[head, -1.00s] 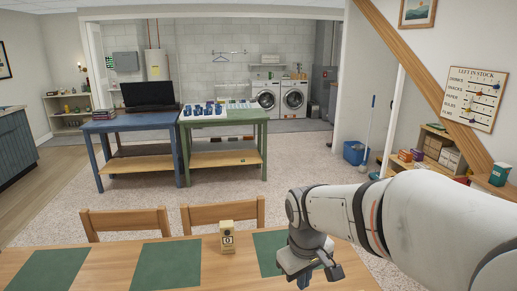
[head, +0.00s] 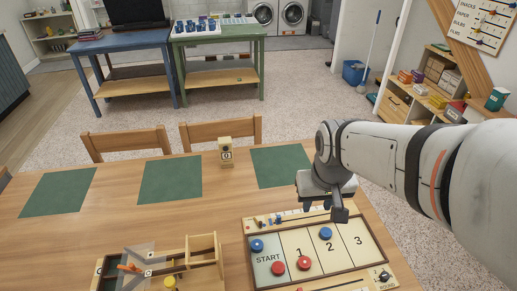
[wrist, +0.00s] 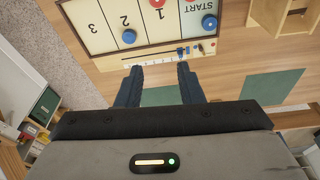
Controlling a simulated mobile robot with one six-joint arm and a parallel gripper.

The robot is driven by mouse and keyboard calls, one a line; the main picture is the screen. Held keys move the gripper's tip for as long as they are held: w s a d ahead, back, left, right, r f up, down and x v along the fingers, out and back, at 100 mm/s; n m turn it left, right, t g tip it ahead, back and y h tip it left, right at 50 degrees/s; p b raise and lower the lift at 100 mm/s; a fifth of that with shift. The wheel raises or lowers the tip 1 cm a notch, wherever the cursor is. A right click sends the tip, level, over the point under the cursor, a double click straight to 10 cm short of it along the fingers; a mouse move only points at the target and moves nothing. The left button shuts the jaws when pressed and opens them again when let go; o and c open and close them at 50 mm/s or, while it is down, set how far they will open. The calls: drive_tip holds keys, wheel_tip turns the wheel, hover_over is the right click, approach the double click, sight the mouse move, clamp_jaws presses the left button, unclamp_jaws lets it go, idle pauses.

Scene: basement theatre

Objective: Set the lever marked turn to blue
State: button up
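A game board (head: 353,271) with START, 1, 2 and 3 spaces lies on the wooden table. Along its far edge is a strip (head: 290,216) with small blue, red and wooden parts; it also shows in the wrist view, with a small blue piece (wrist: 181,51) on it. I cannot read the word turn or tell which part is that lever. A black dial (head: 384,276) is at the board's near right corner. My gripper (head: 338,207) hovers above the board's far side. In the wrist view my gripper (wrist: 160,86) has its fingers apart, with nothing between them.
Blue discs (head: 326,234) and red discs (head: 304,263) lie on the board. A wooden device (head: 205,262) with an orange part stands to its left. A small wooden block (head: 226,155) stands between green mats (head: 170,180). Two chairs (head: 126,142) stand at the table's far side.

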drive_tip(key=w+a+f+n+g+p, duration=0.1)
drive_tip(key=w+a+f+p, duration=0.15)
drive_tip(key=w, duration=0.25)
drive_tip(key=w+a+f+n+p, duration=0.1)
drive_tip(key=w+a+f, duration=0.3)
drive_tip(key=w, duration=0.1)
drive_tip(key=n+g+p, duration=0.1)
drive_tip(key=n+p, duration=0.1)
hover_over(260, 222)
wheel_tip(260, 222, down, 12)
drive_tip(key=shift+s+r, duration=0.1)
drive_tip(key=shift+r, duration=0.1)
drive_tip(key=shift+a+f, duration=0.15)
drive_tip(key=shift+f, duration=0.15)
drive_tip(key=shift+d+f+p, duration=0.2)
drive_tip(key=shift+f+p, duration=0.75)
drive_tip(key=shift+f, duration=2.9)
clamp_jaws()
